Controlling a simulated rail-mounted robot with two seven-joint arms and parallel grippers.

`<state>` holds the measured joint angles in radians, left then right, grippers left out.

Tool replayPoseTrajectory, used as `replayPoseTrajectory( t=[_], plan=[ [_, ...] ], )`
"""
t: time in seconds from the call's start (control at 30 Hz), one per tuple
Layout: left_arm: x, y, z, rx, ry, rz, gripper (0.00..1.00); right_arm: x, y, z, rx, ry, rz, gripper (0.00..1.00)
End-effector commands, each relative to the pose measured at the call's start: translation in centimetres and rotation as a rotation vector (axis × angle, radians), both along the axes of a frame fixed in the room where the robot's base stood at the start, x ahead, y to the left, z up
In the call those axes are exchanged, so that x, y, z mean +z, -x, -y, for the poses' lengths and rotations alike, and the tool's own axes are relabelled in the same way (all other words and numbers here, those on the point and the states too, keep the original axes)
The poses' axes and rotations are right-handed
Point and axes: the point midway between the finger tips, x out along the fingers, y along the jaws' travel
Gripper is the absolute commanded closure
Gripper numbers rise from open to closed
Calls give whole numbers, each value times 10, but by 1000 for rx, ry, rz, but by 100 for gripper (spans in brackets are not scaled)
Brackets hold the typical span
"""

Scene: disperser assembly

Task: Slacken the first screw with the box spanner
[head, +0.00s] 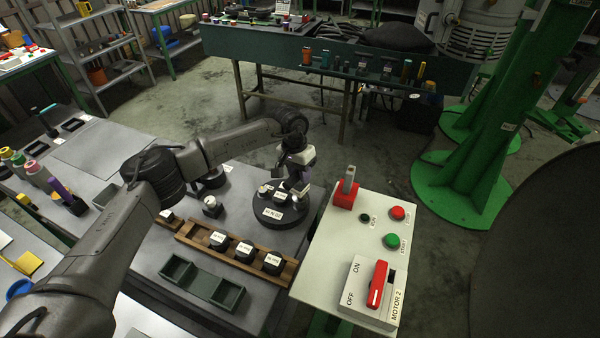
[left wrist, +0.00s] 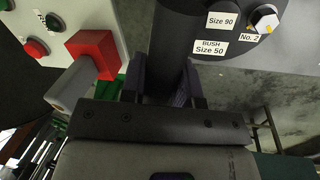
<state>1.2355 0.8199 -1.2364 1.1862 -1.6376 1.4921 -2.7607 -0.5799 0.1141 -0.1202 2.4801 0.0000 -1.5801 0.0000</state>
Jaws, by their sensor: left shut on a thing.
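My left gripper (head: 300,182) is above the right side of a dark round assembly (head: 279,220) at the bench's right end. In the left wrist view my left gripper (left wrist: 168,88) is shut on a dark cylinder (left wrist: 172,50), which looks like the box spanner. Its far end meets or overlaps the dark round part; whether it sits on a screw is hidden. A silver hex-headed screw (left wrist: 264,18), labelled No. 2, stands clear beside it. Labels there read Size 90 and BUSH Size 50. My right gripper is not in view.
A control panel (head: 335,255) with a red switch (head: 378,284) and buttons stands close on the right. A green pillar stands behind right.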

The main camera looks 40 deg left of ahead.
Motion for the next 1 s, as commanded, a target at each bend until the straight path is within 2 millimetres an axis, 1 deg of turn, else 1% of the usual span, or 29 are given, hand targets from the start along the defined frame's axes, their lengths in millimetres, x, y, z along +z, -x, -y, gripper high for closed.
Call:
replayPoseTrajectory(
  t=[0.5, 0.6, 1.0],
  plan=[
    [-14, -1, 0, 0, 1, 2, 100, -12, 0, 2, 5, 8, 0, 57],
    [-12, -1, 0, 7, 1, 3, 100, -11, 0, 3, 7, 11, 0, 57],
    [-13, 0, 0, 206, 1, 2, 100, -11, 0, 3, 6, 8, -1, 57]
  ],
)
